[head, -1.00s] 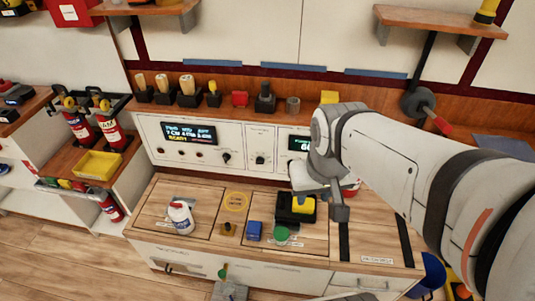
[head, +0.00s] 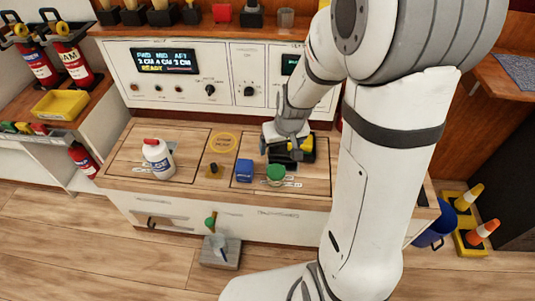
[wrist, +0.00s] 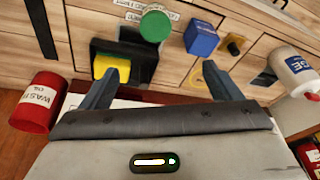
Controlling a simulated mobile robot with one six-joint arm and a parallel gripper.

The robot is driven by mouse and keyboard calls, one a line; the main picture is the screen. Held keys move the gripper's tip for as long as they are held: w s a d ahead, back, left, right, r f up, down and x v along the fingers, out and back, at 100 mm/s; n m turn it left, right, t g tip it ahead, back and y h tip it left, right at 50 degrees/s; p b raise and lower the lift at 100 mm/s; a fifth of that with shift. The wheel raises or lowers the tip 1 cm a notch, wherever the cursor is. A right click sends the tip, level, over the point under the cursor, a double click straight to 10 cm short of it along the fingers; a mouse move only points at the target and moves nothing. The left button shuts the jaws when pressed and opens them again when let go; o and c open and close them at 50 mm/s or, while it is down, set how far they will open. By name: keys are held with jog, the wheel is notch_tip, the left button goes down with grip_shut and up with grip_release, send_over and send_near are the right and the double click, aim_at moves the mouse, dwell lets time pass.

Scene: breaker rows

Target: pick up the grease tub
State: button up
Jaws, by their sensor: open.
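A small round tub with a green lid (head: 276,175) stands upright on the wooden counter top; its label cannot be read, but it is the likeliest grease tub. The lid also shows near the top of the wrist view (wrist: 155,25). My gripper (wrist: 164,70) is open and empty, its fingers pointing over the counter. The tub lies beyond the fingertips, roughly between their lines and apart from them. In the head view my gripper (head: 284,146) is behind the tub, near the black holder (head: 306,151), and partly hidden by my arm.
A blue box (head: 244,170) stands just left of the tub. A black holder with a yellow block (wrist: 112,64) is close to one finger. A white bottle (head: 158,160), a small yellow-black knob (wrist: 234,45) and a red waste tin (wrist: 36,112) stand around. The control panel (head: 222,75) rises behind.

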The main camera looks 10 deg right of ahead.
aim_at(276, 171)
jog(key=b+x, duration=0.1)
jog(key=x, duration=0.4)
jog(key=d+b+x, duration=0.1)
jog(key=b+x, duration=0.1)
jog(key=x, duration=0.3)
jog(key=b+x, duration=0.2)
jog(key=x, duration=0.3)
jog(key=shift+s+d+f, duration=0.1)
jog(key=shift+d+f, duration=0.15)
jog(key=shift+f, duration=0.15)
jog(key=b+x, duration=0.1)
jog(key=x, duration=0.1)
jog(key=b+x, duration=0.2)
jog(key=x, duration=0.1)
jog(key=shift+a+f, duration=0.2)
jog(key=shift+a, duration=0.05)
jog(key=shift+r, duration=0.1)
jog(key=shift+s, duration=0.1)
jog(key=c, duration=1.2)
jog(key=shift+c, duration=0.2)
